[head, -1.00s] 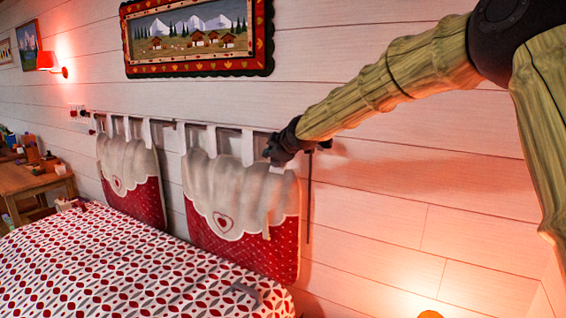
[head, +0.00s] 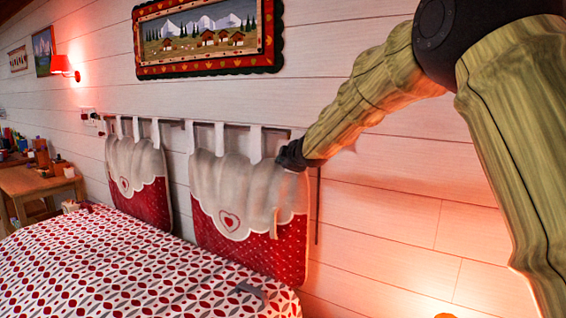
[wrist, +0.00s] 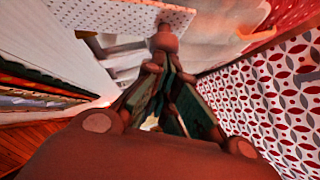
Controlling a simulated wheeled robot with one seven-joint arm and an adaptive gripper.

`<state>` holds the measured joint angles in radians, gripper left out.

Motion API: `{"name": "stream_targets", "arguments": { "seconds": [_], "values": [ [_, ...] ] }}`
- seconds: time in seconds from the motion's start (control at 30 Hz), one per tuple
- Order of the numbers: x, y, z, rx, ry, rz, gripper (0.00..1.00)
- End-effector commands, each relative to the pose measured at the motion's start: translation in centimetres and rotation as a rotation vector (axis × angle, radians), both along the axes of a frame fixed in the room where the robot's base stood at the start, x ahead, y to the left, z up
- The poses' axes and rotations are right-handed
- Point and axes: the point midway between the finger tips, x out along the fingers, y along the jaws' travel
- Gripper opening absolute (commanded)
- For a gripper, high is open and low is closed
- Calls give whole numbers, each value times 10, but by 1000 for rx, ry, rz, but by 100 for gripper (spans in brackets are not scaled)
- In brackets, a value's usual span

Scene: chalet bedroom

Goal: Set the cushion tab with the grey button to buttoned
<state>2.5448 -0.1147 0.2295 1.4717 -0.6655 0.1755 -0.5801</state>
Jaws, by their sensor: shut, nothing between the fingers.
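The right cushion (head: 225,190) hangs by white tabs from a rod on the wall. It has a scalloped cream top, a heart patch and a red dotted lower part. A narrow beige tab (head: 276,222) hangs loose down its right side; a similar strip shows at upper right in the wrist view (wrist: 256,34). I cannot make out a grey button. My gripper (head: 284,156) is at the cushion's top right corner, just below the rod, covering that corner. In the wrist view my gripper (wrist: 164,62) is shut and empty. I cannot tell whether it touches the cushion.
A second cushion (head: 138,180) hangs to the left. The bed with its patterned cover (head: 130,265) lies below, with a small grey item (head: 250,290) on it. A framed picture (head: 207,38) hangs above. A wooden table (head: 38,182) stands far left. The wall at right is bare.

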Motion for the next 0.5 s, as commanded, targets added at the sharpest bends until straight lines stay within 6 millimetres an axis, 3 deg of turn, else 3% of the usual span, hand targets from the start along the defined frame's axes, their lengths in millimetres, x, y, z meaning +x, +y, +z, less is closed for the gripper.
{"name": "stream_targets", "arguments": {
  "seconds": [0.5],
  "values": [
    [27,-16,-31,0,2,0,0]
  ]
}}
